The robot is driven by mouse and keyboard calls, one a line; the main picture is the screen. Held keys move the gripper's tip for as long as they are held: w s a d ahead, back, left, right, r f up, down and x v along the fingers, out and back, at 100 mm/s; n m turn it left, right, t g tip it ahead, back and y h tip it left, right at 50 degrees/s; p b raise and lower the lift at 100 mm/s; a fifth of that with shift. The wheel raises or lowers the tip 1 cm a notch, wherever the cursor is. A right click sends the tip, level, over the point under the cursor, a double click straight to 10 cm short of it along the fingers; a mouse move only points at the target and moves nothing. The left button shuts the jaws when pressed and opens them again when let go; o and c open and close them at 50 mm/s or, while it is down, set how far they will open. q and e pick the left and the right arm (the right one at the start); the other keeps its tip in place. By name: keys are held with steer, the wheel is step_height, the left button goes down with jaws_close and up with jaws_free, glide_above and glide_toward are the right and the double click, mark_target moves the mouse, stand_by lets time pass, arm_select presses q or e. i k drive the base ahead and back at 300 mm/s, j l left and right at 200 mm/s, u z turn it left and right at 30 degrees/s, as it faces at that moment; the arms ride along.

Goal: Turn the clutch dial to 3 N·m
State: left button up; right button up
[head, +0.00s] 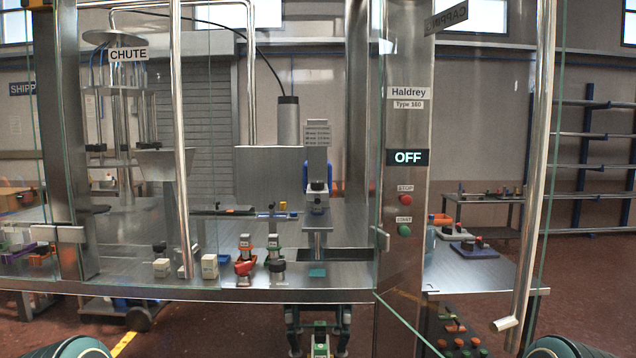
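The capping machine stands behind glass panels in the head view, its post (407,240) labelled Haldrey Type 160. A small grey plate (317,133) with lines of small text sits at the top of its central head. Below it is a grey block (316,162) and a dark round part (317,186). I cannot tell whether that part is the clutch dial, and no dial number is readable. Rounded dark parts with green edges in both bottom corners look like my arms. Neither of my grippers shows clearly.
The display (408,157) reads OFF. A red STOP button (405,199) and a green START button (404,230) sit below it. Red (245,263) and dark (277,262) clamp-like tools and white blocks stand on the machine deck. A steel rail (533,170) and glass edges stand in front.

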mark_target(315, 185)
steer(key=j+z, duration=0.1)
steer(key=z, duration=0.65)
steer(key=i+j+z, duration=0.1)
steer(key=j+z, duration=0.65)
steer(key=j, duration=0.15)
